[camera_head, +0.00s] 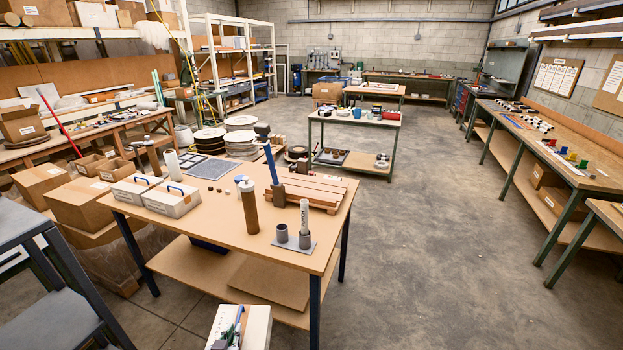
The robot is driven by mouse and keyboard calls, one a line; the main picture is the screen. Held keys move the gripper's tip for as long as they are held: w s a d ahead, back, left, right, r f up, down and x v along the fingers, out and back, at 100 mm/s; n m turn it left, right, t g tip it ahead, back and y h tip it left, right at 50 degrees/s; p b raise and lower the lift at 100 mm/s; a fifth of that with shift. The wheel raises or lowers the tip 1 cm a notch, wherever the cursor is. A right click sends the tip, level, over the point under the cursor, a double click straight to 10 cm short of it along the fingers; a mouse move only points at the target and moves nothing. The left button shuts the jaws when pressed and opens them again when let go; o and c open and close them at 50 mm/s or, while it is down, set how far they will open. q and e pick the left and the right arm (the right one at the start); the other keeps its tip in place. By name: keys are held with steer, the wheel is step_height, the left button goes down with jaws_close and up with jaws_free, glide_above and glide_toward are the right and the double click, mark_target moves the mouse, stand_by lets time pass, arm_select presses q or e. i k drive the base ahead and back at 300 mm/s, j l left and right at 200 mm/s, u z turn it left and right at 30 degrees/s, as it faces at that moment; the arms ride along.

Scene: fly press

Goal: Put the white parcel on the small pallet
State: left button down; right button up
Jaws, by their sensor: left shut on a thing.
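The white parcel (258,328) is at the bottom edge of the view, in front of the near table, and is cut off by the frame. My left gripper (238,324) is at its upper left part and is shut on it. The gripper is small and its fingertips are hard to make out. The small pallet (312,191), made of pale wooden slats, lies on the near table toward its right end. The parcel is apart from it, nearer to me. My right gripper is not in view.
The near table (205,225) also holds two white boxes with blue handles (171,198), a tall brown cylinder (249,207), a blue-handled tool (271,165) by the pallet, and grey cups with a white tube (304,222). Open floor (430,250) lies to the right.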

mark_target(298, 186)
steer(key=k, duration=0.35)
steer(key=z, duration=1.15)
steer(key=i+l, duration=0.1)
steer(key=i, duration=1.3)
steer(key=i+l, duration=0.15)
steer(key=i, duration=0.55)
steer(key=u, duration=0.05)
